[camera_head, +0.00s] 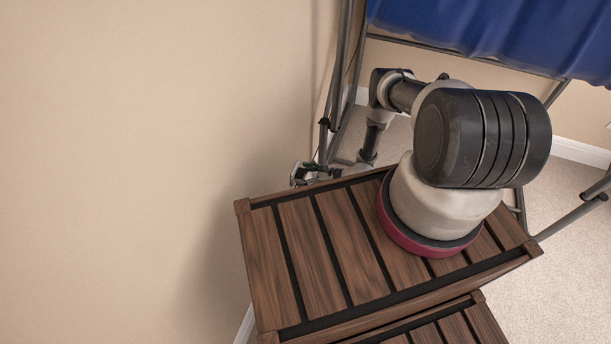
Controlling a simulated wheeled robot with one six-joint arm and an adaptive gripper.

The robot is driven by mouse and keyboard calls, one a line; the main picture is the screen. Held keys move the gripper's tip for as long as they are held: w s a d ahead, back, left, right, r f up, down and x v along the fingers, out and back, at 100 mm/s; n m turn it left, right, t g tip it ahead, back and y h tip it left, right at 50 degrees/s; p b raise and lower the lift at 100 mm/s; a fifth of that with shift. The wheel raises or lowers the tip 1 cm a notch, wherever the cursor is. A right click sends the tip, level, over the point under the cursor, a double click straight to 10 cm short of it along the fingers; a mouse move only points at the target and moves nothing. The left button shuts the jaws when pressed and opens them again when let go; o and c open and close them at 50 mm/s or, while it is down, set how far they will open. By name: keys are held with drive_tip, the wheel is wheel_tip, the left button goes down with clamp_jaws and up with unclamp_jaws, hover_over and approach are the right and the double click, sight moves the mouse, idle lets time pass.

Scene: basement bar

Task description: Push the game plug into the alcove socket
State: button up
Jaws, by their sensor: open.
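My gripper (303,175) shows small and dark just past the far left corner of the wooden slatted top that bears my arm. It is close to the beige wall and is partly hidden by that top's edge. It is open, and I see nothing between its fingers, though the fingertips are hard to make out. The game plug and the alcove socket do not show in this view.
A beige wall (130,150) fills the left side. A grey metal tube frame (338,75) stands beside and behind my arm. Blue fabric (500,25) hangs at the top right. Pale carpet (570,240) lies open at the right, with white skirting (580,152) behind it.

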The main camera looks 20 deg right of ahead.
drive_tip(key=v, duration=1.2)
drive_tip(key=shift+d, duration=0.1)
